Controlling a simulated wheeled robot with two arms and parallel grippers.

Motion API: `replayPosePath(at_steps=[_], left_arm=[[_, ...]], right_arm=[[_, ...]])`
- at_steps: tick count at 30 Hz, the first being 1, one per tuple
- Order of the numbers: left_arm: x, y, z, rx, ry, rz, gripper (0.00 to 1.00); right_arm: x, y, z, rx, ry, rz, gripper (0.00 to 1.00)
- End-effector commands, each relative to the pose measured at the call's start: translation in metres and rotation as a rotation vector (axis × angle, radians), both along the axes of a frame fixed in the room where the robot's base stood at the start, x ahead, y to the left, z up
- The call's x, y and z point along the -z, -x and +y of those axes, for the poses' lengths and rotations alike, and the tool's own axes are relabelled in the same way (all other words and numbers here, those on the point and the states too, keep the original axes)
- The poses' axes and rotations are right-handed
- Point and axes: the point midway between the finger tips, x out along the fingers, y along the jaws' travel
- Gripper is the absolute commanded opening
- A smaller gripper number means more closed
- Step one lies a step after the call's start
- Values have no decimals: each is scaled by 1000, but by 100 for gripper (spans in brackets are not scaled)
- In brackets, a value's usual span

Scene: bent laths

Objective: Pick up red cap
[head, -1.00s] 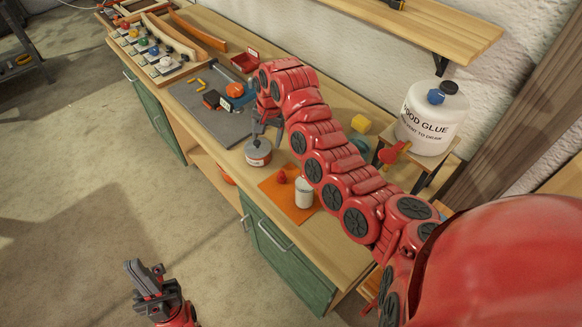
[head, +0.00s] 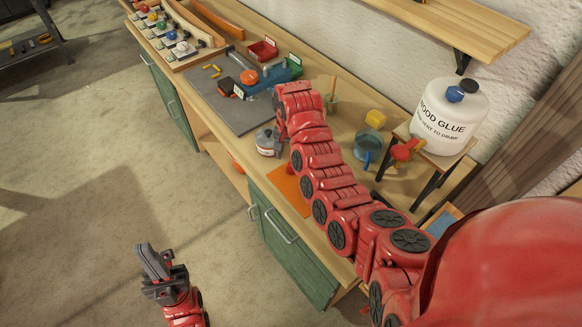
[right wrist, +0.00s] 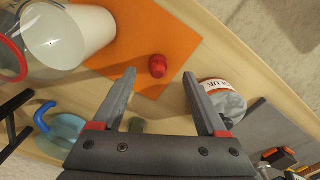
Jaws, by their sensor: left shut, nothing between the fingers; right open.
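The small red cap (right wrist: 157,66) lies on the orange mat (right wrist: 140,22) in the right wrist view. In the head view the cap (head: 290,169) is partly hidden beside my right arm, on the mat (head: 288,185). My right gripper (right wrist: 160,75) is open and empty; in the right wrist view the cap appears between and just beyond its fingertips, apart from both. In the head view the right fingers are mostly hidden by the arm. My left gripper (head: 154,262) is shut and empty, low over the floor, far from the bench.
A white cup (right wrist: 72,35) stands left of the cap, and a glue tin (right wrist: 222,99) right of it. The tin (head: 267,143) also shows in the head view. A blue mug (head: 368,146), yellow block (head: 376,119) and large wood glue jug (head: 449,115) stand farther right.

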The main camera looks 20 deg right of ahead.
Motion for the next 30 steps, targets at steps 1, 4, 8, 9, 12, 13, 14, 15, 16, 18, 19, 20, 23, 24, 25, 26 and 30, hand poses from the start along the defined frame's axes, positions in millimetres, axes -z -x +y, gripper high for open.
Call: replayPosePath(at_steps=[1, 4, 8, 9, 12, 13, 14, 15, 16, 18, 19, 20, 23, 24, 25, 26, 30], left_arm=[[-2, 0, 0, 0, 0, 0, 0], [-4, 0, 0, 0, 0, 1, 0], [-14, 0, 0, 0, 0, 1, 0], [-17, 0, 0, 0, 0, 1, 0], [-23, 0, 0, 0, 0, 1, 0], [-25, 0, 0, 0, 0, 1, 0], [-27, 0, 0, 0, 0, 1, 0], [-29, 0, 0, 0, 0, 1, 0], [-28, 0, 0, 0, 0, 1, 0], [-29, 0, 0, 0, 0, 1, 0], [-30, 0, 0, 0, 0, 1, 0], [-31, 0, 0, 0, 0, 1, 0], [-32, 0, 0, 0, 0, 1, 0], [-32, 0, 0, 0, 0, 1, 0], [-32, 0, 0, 0, 0, 1, 0], [-32, 0, 0, 0, 0, 1, 0], [-32, 0, 0, 0, 0, 1, 0]], right_arm=[[2, 0, 0, 0, 0, 1, 75], [6, 0, -1, 1, 0, 0, 75], [11, -2, -4, 3, 1, 1, 75], [14, -2, -5, 2, 1, 1, 75], [23, -4, -6, 0, 2, -1, 75], [26, -4, -7, 0, 2, 1, 75], [29, -4, -8, 1, 2, 3, 75], [32, -4, -9, 3, 2, 2, 75], [36, -5, -8, 1, 3, 0, 75], [44, -4, -8, 0, 2, 4, 75], [46, -5, -8, 0, 2, 2, 75], [47, -6, -8, 0, 2, -1, 75], [53, -5, -7, 0, 1, 1, 75], [54, -5, -7, 1, 1, 1, 75], [55, -5, -7, 1, 1, -1, 75], [55, -5, -7, 1, 1, -2, 75], [56, -6, -7, 2, 0, -4, 75]])
